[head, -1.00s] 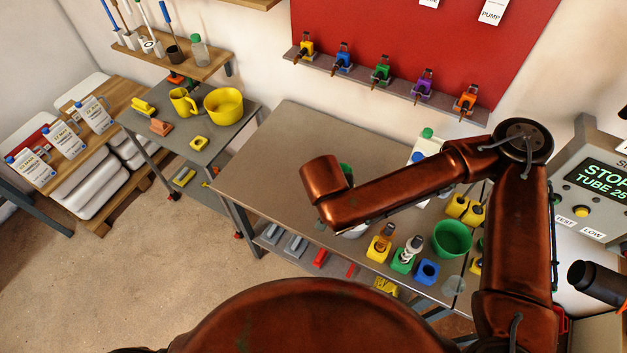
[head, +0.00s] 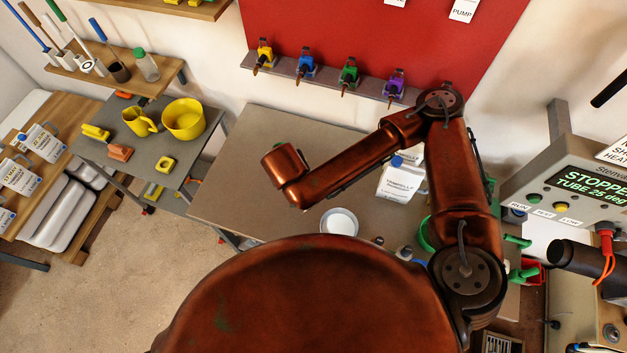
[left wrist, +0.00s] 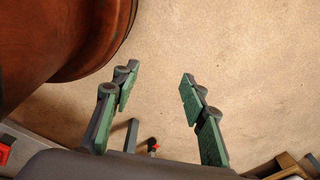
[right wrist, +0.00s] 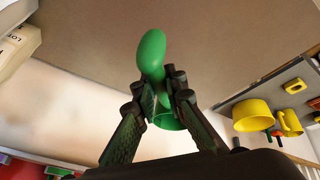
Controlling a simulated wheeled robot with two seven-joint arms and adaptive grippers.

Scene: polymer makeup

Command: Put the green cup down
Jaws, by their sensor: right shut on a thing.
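The green cup (right wrist: 152,52) shows in the right wrist view, its rounded handle or side pinched between the fingers. Part of its rim shows lower down between them. My right gripper (right wrist: 162,88) is shut on it. The grey bench top (right wrist: 215,55) fills the background there; whether the cup touches it I cannot tell. In the head view my right arm reaches over the bench (head: 240,185), and its wrist hides the gripper and cup. My left gripper (left wrist: 158,76) is open and empty, over the bare floor in the left wrist view.
A white bowl (head: 340,221) and a white carton (head: 400,180) stand on the bench, with a green bowl (head: 426,234) partly behind my arm. A yellow mug (head: 138,122) and yellow bowl (head: 184,119) stand on the side table. The bench's left part is clear.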

